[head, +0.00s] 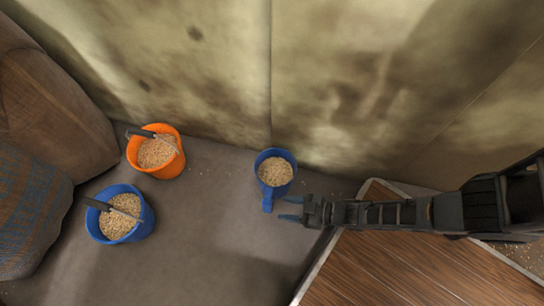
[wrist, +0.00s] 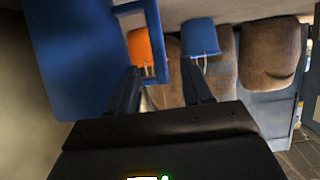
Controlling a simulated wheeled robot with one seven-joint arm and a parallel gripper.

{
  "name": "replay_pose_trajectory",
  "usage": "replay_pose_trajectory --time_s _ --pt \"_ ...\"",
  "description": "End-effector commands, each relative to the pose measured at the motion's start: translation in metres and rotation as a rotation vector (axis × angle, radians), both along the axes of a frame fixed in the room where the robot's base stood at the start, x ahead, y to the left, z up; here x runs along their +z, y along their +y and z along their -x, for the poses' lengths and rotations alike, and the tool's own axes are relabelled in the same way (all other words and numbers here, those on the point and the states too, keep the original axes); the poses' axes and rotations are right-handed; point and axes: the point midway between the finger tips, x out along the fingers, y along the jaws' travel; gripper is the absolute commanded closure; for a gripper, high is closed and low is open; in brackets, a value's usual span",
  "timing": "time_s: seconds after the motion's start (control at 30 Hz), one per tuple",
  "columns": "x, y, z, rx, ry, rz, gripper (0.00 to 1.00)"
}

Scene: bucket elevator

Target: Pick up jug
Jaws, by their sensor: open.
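The jug (head: 266,188) is blue, upright on the grey floor near the back wall, and full of pale grain. Its handle points toward the front of the head view. In the wrist view the jug (wrist: 80,60) fills the upper left, with its squared handle (wrist: 154,30) reaching right. My gripper (head: 284,208) is open and empty, just right of the handle in the head view. In the wrist view the handle's upright part shows between the fingers of my gripper (wrist: 160,72). I cannot tell whether the fingers touch it.
An orange bucket (head: 132,152) and a blue bucket (head: 146,222), each with grain and a scoop, stand at left beside brown sacks (head: 50,110). A wooden platform (head: 400,270) lies at front right under my arm. The floor between the buckets and jug is clear.

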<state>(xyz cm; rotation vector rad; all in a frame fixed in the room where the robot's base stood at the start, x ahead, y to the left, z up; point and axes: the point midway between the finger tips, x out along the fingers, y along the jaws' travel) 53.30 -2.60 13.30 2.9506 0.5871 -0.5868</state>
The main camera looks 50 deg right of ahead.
Motion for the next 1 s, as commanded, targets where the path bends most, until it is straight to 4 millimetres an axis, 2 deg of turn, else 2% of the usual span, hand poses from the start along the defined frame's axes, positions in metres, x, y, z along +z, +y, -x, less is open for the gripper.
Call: replay_pose_trajectory --time_s 0.17,0.47,0.73,1.0 --pt "-0.007 0.001 -0.004 0.0 -0.001 0.0 0.5" --pt "-0.019 0.012 -0.029 0.001 -0.001 -0.001 0.5" --pt "-0.034 0.024 -0.06 0.001 0.0 0.0 0.5" --pt "-0.034 0.026 -0.067 0.0 0.002 0.0 0.5"
